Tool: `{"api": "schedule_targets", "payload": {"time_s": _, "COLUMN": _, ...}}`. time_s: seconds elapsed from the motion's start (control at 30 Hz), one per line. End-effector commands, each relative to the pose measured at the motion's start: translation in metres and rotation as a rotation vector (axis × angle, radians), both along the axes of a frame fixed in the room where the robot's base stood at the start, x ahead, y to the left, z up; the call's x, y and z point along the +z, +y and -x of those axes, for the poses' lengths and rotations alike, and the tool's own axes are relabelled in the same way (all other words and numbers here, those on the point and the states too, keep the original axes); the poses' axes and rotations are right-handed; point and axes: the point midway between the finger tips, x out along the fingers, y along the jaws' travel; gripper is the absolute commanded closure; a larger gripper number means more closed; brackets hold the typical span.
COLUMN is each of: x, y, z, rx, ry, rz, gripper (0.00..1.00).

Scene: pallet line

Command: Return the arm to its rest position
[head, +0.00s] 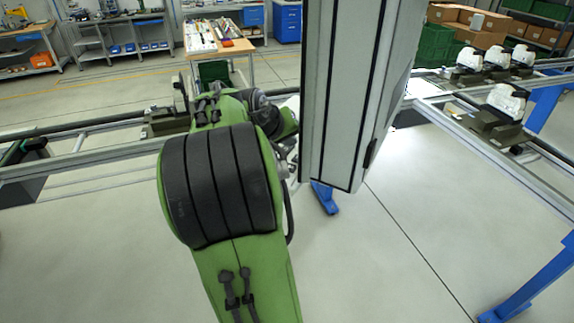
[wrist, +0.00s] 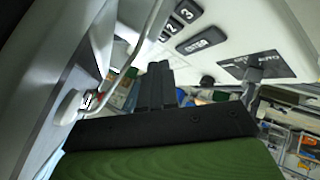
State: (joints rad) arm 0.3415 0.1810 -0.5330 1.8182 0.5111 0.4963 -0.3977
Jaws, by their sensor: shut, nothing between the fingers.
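My green and black arm reaches away from me in the head view, left of a tall grey column. My gripper (wrist: 155,72) shows in the wrist view as two dark fingers side by side, shut with nothing between them. A pale panel with black keys (wrist: 203,41), marked 2, 3 and ENTER, is close to the fingertips in that view. I cannot tell whether the fingers touch it. In the head view my gripper is not clearly visible behind the arm and column.
The grey column (head: 352,90) stands just right of my arm. A conveyor rail (head: 80,160) crosses ahead, and pallets with pale parts (head: 503,105) sit on the right line. A table (head: 222,47) with parts stands behind. The floor (head: 400,240) in front is clear.

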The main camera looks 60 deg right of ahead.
Motion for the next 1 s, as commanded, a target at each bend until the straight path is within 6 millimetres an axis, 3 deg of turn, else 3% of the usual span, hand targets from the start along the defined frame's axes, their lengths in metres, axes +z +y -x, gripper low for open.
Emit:
{"api": "schedule_targets", "payload": {"time_s": 0.37, "x": 0.0, "y": 0.001, "z": 0.0, "rx": 0.001, "ry": -0.001, "rz": -0.001, "gripper": 1.0}}
{"api": "schedule_targets", "payload": {"time_s": 0.47, "x": -0.003, "y": 0.019, "z": -0.011, "rx": 0.046, "ry": -0.037, "rz": -0.038, "gripper": 1.0}}
{"api": "schedule_targets", "payload": {"time_s": 0.57, "x": -0.01, "y": 0.077, "z": -0.037, "rx": 0.179, "ry": -0.131, "rz": -0.145, "gripper": 1.0}}
{"api": "schedule_targets", "payload": {"time_s": 0.63, "x": -0.014, "y": 0.138, "z": -0.052, "rx": 0.314, "ry": -0.193, "rz": -0.245, "gripper": 1.0}}
{"api": "schedule_targets", "payload": {"time_s": 0.73, "x": -0.02, "y": 0.226, "z": -0.054, "rx": 0.51, "ry": -0.239, "rz": -0.371, "gripper": 1.0}}
{"api": "schedule_targets", "payload": {"time_s": 0.8, "x": -0.025, "y": 0.286, "z": -0.042, "rx": 0.647, "ry": -0.241, "rz": -0.444, "gripper": 1.0}}
{"api": "schedule_targets", "payload": {"time_s": 0.9, "x": -0.038, "y": 0.353, "z": -0.011, "rx": 0.813, "ry": -0.21, "rz": -0.512, "gripper": 1.0}}
{"api": "schedule_targets", "payload": {"time_s": 1.0, "x": -0.052, "y": 0.39, "z": 0.017, "rx": 0.918, "ry": -0.171, "rz": -0.541, "gripper": 1.0}}
